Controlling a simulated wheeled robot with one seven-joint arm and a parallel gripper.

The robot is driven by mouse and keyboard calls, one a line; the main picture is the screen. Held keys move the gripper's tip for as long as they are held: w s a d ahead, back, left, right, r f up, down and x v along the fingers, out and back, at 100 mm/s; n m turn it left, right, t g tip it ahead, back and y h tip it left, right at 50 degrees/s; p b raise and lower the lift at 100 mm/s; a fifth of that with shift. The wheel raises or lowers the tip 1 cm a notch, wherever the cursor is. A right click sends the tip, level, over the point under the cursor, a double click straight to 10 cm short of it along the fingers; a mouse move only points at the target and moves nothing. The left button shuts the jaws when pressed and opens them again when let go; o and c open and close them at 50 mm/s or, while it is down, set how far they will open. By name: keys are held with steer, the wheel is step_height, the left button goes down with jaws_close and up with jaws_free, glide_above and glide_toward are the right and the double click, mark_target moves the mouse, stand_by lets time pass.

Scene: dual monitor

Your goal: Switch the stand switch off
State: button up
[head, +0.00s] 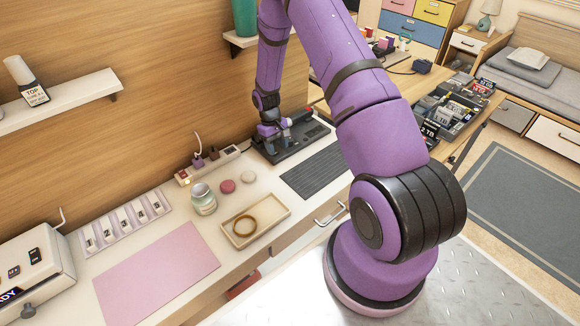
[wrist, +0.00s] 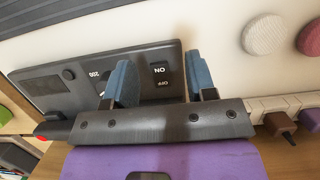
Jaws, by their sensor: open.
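The stand (head: 312,138) is a dark grey slab at the back of the white desk. In the wrist view the stand (wrist: 60,72) shows a small dark display, a "200" label and a black stand switch (wrist: 161,74) with "ON" and "OFF" lettering. Which way the switch is tipped I cannot tell. My gripper (wrist: 160,68) is open and empty, with its blue fingers on either side of the switch. In the head view my gripper (head: 275,131) is low over the stand's left part and hides the switch. Contact cannot be told.
A power strip (head: 214,163) with plugs lies left of the stand. A dark keyboard-like mat (head: 317,171) lies in front. A jar (head: 204,199), a pink disc (head: 228,187) and a wooden tray (head: 282,214) stand nearby. The wooden wall (head: 170,120) rises close behind.

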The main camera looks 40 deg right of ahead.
steer(key=s+a, duration=0.1)
steer(key=s, duration=0.3)
steer(key=s+a+r, duration=0.1)
steer(key=s, duration=0.3)
steer(key=s+a, duration=0.1)
steer(key=s, duration=0.4)
steer(key=shift+a+r, duration=0.15)
steer(key=shift+a, duration=0.2)
steer(key=a+r+t, duration=0.2)
steer(key=r, duration=1.3)
steer(key=a+r+t, duration=0.2)
steer(key=a+r, duration=0.1)
steer(key=r, duration=1.1)
steer(key=s+a+r+t, duration=0.2)
steer(key=s+a+r, duration=0.1)
steer(key=s+r, duration=0.6)
steer(key=s+a+r+t, duration=0.2)
steer(key=s+a+r, duration=0.1)
steer(key=s+r, duration=0.6)
steer(key=shift+s+r, duration=0.2)
steer(key=shift+r, duration=0.1)
